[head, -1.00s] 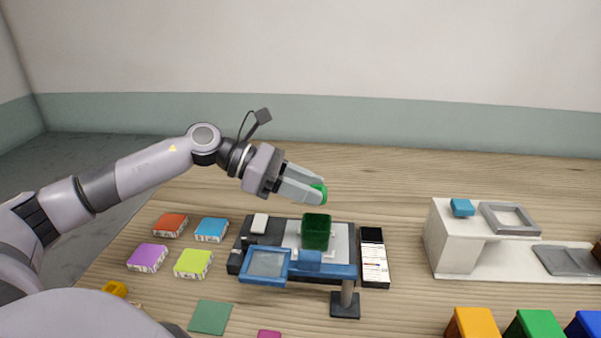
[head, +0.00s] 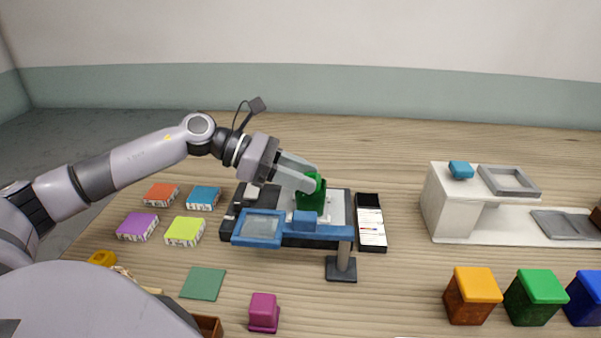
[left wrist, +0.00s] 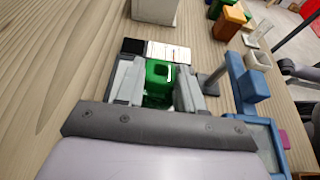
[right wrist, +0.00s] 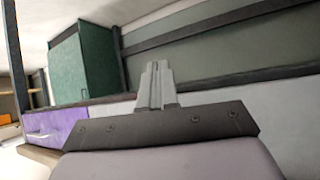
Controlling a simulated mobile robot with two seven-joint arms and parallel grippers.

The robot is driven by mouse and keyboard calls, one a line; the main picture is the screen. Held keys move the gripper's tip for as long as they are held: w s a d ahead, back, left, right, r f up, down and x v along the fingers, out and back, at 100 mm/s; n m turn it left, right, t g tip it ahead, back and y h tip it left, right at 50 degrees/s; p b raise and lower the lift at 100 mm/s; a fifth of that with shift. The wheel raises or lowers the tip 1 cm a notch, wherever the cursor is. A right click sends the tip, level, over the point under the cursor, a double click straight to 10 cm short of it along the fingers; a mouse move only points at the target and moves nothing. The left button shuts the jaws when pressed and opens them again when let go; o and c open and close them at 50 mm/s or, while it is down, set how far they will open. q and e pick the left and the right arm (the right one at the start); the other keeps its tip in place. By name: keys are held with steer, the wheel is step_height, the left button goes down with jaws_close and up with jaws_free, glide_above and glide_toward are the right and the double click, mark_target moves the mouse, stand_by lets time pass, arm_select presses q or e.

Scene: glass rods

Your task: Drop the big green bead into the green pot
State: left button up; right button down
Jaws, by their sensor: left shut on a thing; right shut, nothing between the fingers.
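The big green bead (left wrist: 158,70), bright green with a hole, sits between the fingers of my left gripper (left wrist: 155,78). In the head view my left gripper (head: 312,183) is shut on the bead (head: 321,184), close at the top of the green pot (head: 310,203). The pot is darker green and stands on a grey and black device. The fingers and bead partly hide the pot, so I cannot tell whether the bead is inside its rim. My right gripper (right wrist: 157,82) is shut and empty in the right wrist view, away from the table objects.
A blue-framed stand (head: 342,240) is just in front of the pot. A black and white strip (head: 370,222) lies right of it. Coloured boxes (head: 185,231) lie left. A white bench (head: 445,205) and lidded containers (head: 535,300) stand right. Table behind the device is clear.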

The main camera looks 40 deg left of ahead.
steer(key=shift+w+r, duration=0.1)
steer(key=shift+r, duration=0.05)
arm_select(q)
steer(key=o, duration=1.1)
steer(key=shift+c, duration=0.2)
steer(key=shift+s+a+r, duration=0.1)
steer(key=shift+s+a, duration=0.1)
steer(key=shift+a, duration=0.25)
steer(key=shift+o, duration=0.2)
steer(key=b+v, duration=0.1)
steer(key=v, duration=0.1)
steer(key=shift+s+a, duration=0.2)
steer(key=shift+a, duration=0.1)
steer(key=shift+r+b+v, duration=0.2)
steer(key=shift+b+v, duration=0.3)
steer(key=shift+v, duration=1.25)
arm_select(e)
steer(key=shift+w+f, duration=0.15)
steer(key=shift+f, duration=0.5)
arm_select(q)
steer(key=shift+d, duration=0.15)
